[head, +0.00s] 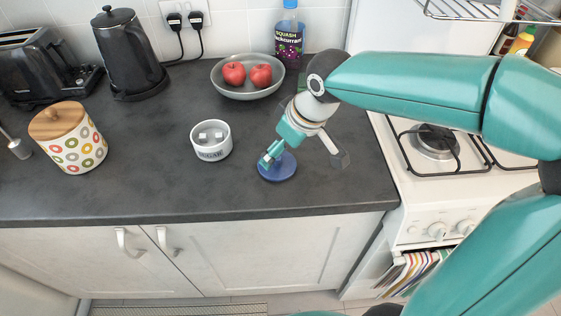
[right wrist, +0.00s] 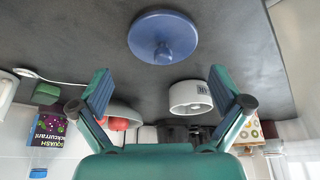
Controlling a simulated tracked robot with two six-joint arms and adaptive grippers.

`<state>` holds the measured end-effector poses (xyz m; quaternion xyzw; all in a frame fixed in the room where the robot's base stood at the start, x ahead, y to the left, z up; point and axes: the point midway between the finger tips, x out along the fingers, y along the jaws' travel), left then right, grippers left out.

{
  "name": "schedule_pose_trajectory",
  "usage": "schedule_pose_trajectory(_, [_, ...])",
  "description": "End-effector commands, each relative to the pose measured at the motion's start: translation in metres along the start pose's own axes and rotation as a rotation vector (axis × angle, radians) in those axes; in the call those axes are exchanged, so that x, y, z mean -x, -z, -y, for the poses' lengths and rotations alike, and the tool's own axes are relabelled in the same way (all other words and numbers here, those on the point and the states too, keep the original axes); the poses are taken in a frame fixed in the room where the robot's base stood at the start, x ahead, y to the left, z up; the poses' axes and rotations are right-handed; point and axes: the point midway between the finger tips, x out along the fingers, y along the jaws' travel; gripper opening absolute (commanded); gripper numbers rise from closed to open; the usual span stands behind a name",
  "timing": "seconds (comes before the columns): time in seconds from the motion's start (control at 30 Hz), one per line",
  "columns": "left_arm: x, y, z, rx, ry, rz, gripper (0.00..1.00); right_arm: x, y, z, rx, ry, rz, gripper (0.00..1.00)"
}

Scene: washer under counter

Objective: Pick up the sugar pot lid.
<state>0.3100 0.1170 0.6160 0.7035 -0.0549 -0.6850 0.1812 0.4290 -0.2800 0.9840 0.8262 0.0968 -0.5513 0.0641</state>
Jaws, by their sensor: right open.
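The sugar pot lid, a round blue disc with a knob (head: 279,168), lies on the dark counter, right of the sugar pot. It also shows in the right wrist view (right wrist: 163,36), ahead of the fingers. The white sugar pot (head: 211,141) stands uncovered with white cubes inside; it shows too in the right wrist view (right wrist: 190,96). My right gripper (head: 304,160) is just above the lid in the head view and hides part of it. In the right wrist view its fingers (right wrist: 166,92) are spread wide with nothing between them. My left gripper is not in view.
A grey bowl with red apples (head: 247,90) and a squash bottle (head: 289,38) stand behind. A kettle (head: 129,52), toaster (head: 40,66) and patterned jar (head: 70,138) stand left. The stove (head: 437,143) is at right. The counter in front of the sugar pot is clear.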

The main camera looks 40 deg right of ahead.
Motion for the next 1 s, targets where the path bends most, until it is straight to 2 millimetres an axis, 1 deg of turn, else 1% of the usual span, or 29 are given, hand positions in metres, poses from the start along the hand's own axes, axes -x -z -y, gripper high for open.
schedule_pose_trajectory(0.2, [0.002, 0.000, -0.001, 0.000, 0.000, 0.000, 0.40, -0.032, -0.001, 0.002, 0.001, 0.002, 0.005, 1.00])
schedule_pose_trajectory(0.3, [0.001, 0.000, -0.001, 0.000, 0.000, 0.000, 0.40, -0.042, -0.001, 0.002, 0.001, 0.001, 0.004, 1.00])
schedule_pose_trajectory(0.4, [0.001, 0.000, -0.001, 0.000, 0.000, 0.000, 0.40, -0.045, 0.000, 0.002, 0.000, 0.000, 0.002, 1.00])
schedule_pose_trajectory(0.57, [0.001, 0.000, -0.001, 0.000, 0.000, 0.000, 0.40, -0.045, 0.000, 0.002, 0.001, 0.000, 0.001, 1.00])
schedule_pose_trajectory(0.6, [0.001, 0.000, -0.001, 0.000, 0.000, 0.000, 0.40, -0.045, 0.000, 0.002, 0.001, 0.000, 0.001, 0.98])
schedule_pose_trajectory(0.97, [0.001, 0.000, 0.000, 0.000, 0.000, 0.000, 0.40, -0.046, -0.001, 0.003, 0.002, 0.001, 0.004, 0.38])
schedule_pose_trajectory(1.0, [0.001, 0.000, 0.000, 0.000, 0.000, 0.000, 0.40, -0.046, -0.001, 0.003, 0.002, 0.002, 0.005, 0.32])
